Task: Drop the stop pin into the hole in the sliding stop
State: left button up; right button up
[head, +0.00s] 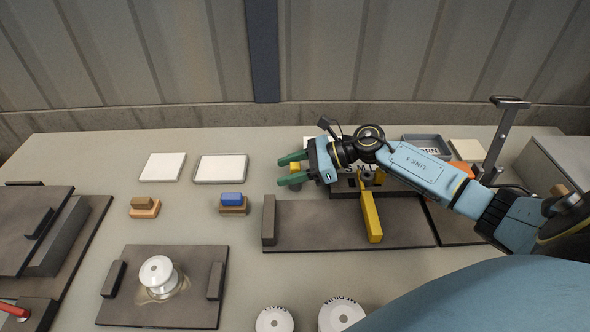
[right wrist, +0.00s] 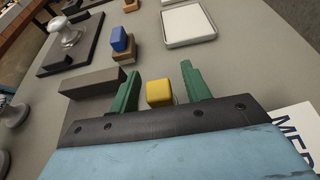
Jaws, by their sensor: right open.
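My right gripper (head: 291,169) reaches in from the right, with its green fingers pointing left. It is open. A small yellow block (right wrist: 159,92), perhaps the head of the stop pin, shows between the fingers in the right wrist view, with a gap on each side. A long yellow bar (head: 371,217), perhaps the sliding stop, lies across a dark plate (head: 320,225). No hole shows clearly, and my arm covers the bar's far end. My left gripper is not in view.
A blue block (head: 232,199) sits on a brown block left of the dark plate. A white insulator (head: 158,275) stands on a dark board at the left. A grey post (head: 500,140) rises at the right.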

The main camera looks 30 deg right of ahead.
jog(key=shift+w+a+f, duration=0.1)
jog(key=shift+a, duration=0.05)
grip_shut()
dwell(0.4)
